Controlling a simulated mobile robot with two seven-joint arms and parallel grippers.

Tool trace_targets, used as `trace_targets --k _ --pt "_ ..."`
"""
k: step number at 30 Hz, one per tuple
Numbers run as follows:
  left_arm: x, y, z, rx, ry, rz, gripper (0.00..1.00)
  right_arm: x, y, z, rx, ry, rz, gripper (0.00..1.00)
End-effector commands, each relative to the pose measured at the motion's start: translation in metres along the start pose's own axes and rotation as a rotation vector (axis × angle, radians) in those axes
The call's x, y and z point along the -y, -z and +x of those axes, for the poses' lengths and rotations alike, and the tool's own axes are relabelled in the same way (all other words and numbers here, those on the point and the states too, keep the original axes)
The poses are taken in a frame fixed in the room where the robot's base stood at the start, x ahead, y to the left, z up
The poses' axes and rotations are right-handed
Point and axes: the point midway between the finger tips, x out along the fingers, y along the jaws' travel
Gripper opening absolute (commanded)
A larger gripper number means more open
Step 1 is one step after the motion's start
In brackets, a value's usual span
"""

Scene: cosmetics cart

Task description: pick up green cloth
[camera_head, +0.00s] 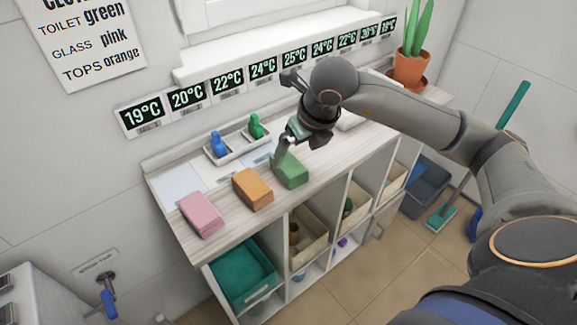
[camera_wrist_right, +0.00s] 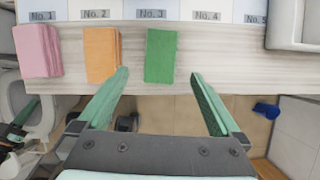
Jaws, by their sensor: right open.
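The green cloth (camera_head: 290,170) lies folded on the wooden counter (camera_head: 225,205), to the right of the orange cloth (camera_head: 253,189) and the pink cloth (camera_head: 202,214). My right gripper (camera_head: 280,150) is above the counter just behind the green cloth. In the right wrist view the green cloth (camera_wrist_right: 161,56) lies ahead of the fingertips, between their lines, and my right gripper (camera_wrist_right: 160,75) is open and empty. Whether a finger touches the cloth cannot be told.
Numbered labels (camera_wrist_right: 152,14) line the counter. Bins fill the shelves below, including a teal bin (camera_head: 243,272). A potted plant (camera_head: 411,66) stands far right.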

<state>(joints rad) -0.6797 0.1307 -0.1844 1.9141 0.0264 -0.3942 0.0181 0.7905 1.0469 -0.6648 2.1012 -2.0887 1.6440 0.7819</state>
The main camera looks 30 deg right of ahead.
Motion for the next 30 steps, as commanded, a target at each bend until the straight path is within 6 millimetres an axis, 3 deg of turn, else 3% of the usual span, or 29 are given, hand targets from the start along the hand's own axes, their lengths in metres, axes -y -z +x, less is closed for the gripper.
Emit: trace_targets --k 3,10,18,27,30 --pt "0.000 0.000 -0.001 0.001 0.000 0.000 0.00 0.000 0.000 0.019 -0.004 -0.002 0.000 1.00" --pt "0.000 0.002 -0.003 0.001 0.000 0.000 0.00 0.000 -0.001 0.036 -0.003 -0.003 -0.001 1.00" --pt "0.000 0.006 -0.006 0.001 0.000 0.000 0.00 0.003 -0.005 0.074 -0.002 -0.003 -0.001 1.00" --pt "0.000 0.006 -0.006 0.001 0.000 0.000 0.00 0.003 -0.005 0.081 0.000 -0.004 -0.002 1.00" --pt "0.000 0.006 -0.006 0.001 0.000 0.001 0.00 0.003 -0.005 0.081 0.000 -0.004 -0.002 0.91"
